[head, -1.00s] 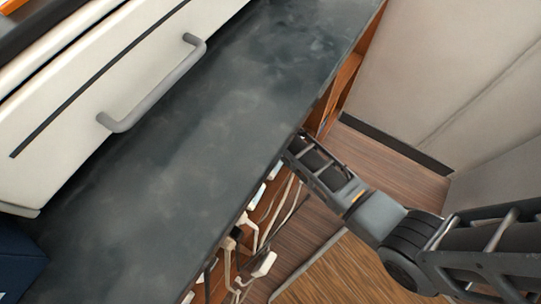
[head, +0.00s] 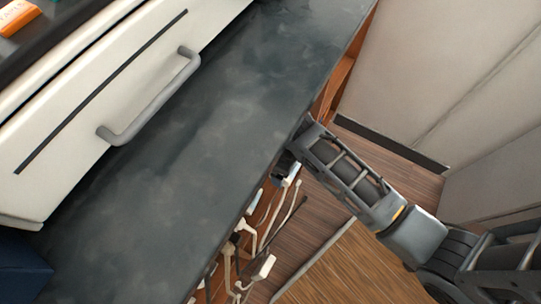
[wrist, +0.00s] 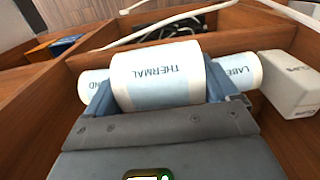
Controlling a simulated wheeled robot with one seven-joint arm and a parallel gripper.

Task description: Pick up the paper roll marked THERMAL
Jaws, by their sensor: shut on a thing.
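In the wrist view the white paper roll with THERMAL printed on its pale blue band (wrist: 158,75) sits between the two fingers of my gripper (wrist: 160,92). The lettering appears upside down. My gripper is shut on this roll, one finger at each end. Another roll, its print starting LABE (wrist: 238,70), is behind the right finger. A further roll ending in ND (wrist: 93,85) is behind the left finger. Both are partly hidden.
A wooden compartment wall (wrist: 50,105) stands at the left. A white box marked CLIPS (wrist: 290,82) stands close at the right. Pale cables (wrist: 165,20) cross behind the rolls. The dark counter top (head: 190,150) overhangs the shelf in the head view and is bare.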

